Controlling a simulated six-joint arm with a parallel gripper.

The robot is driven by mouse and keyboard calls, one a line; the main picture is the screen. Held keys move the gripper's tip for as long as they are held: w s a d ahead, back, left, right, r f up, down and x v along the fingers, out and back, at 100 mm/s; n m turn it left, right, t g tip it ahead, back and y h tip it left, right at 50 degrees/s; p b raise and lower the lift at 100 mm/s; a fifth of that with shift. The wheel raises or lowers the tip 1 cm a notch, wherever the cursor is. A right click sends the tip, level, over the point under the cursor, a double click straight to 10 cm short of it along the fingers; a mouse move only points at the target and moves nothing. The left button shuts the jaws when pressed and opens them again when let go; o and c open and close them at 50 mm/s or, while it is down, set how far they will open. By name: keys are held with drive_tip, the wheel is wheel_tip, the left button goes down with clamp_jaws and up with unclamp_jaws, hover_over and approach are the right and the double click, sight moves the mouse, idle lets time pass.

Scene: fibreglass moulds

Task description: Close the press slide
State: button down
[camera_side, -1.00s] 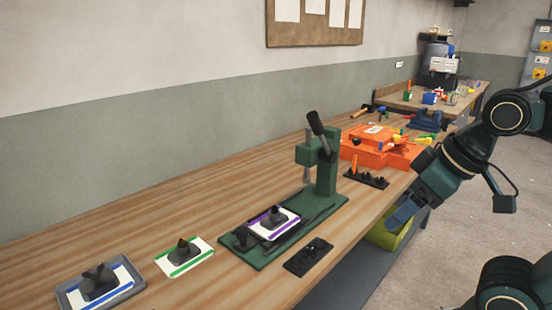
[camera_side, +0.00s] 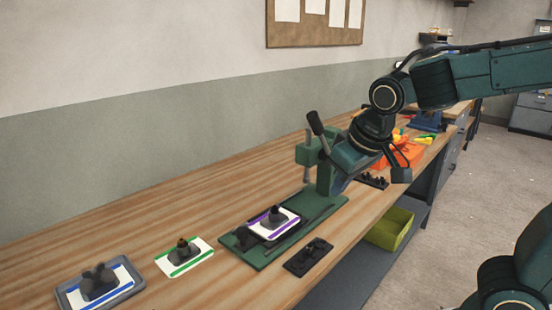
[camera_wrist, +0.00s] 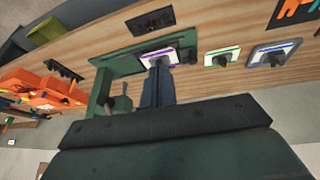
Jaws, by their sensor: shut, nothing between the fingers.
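The green press (camera_side: 326,170) stands on the bench with its black lever tilted up. Its slide carries a white plate with purple stripes (camera_side: 287,214) and a dark mould piece on top. The plate lies on the green base in front of the column, out from under the ram. A dark knob (camera_side: 243,238) is at the slide's front end. My gripper (camera_side: 338,186) is beside the press column, partly overlapping it in the side view. In the wrist view my gripper (camera_wrist: 158,68) is shut and empty, its fingertips pointing toward the purple-striped plate (camera_wrist: 165,54); contact cannot be told.
A green-striped plate (camera_side: 203,250) and a blue-striped plate in a grey tray (camera_side: 130,270) lie left of the press. A black fixture (camera_side: 308,257) lies near the bench's front edge. Orange mould parts (camera_side: 412,154) are behind the arm.

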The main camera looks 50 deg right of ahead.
drive_tip(key=w+a+f+h, duration=0.2)
drive_tip(key=w+a+f, duration=0.4)
drive_tip(key=w+f, duration=0.1)
drive_tip(key=w+a+f+h, duration=0.2)
drive_tip(key=w+a+f, duration=0.4)
drive_tip(key=w+f, duration=0.2)
drive_tip(key=shift+w+f, duration=0.2)
drive_tip(key=shift+w, duration=0.95)
drive_tip(key=shift+d, duration=0.1)
approach(258, 241)
drive_tip(key=f, duration=0.1)
drive_tip(key=w+a+f, duration=0.1)
drive_tip(key=f, duration=0.1)
drive_tip(key=w+f, duration=0.1)
drive_tip(key=shift+a+f, duration=0.4)
drive_tip(key=shift+w+d, duration=0.1)
drive_tip(key=shift+d, duration=1.9)
